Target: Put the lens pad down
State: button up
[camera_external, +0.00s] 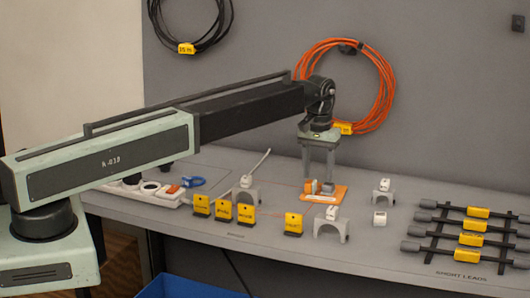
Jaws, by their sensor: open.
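My gripper (319,174) is open and points straight down at the middle of the bench. Its two fingers stand apart just above an orange mat (341,194). Small pieces, one orange and white (310,187) and one greyish (328,188), sit on the mat under the fingertips. I cannot tell for sure which of these is the lens pad. The fingertips partly hide the pieces, and any touch is too small to make out.
Yellow tags (224,211) stand along the bench front, left of the mat. Grey arched holders (331,228) stand near the mat. A black rack with short leads (470,238) is at right. An orange cable coil (383,85) hangs behind. A blue bin (190,288) is below.

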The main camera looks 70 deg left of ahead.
notch_tip(320, 180, up, 13)
jog(key=p, duration=1.2)
jog(key=shift+f, duration=0.15)
jog(key=s+d+m, duration=0.4)
jog(key=s+d, duration=0.9)
jog(key=d, duration=0.2)
jog(key=s+d+m, duration=0.5)
jog(key=s+d, duration=0.8)
jog(key=d, duration=0.3)
jog(key=shift+d, duration=0.3)
jog(key=shift+s, duration=0.1)
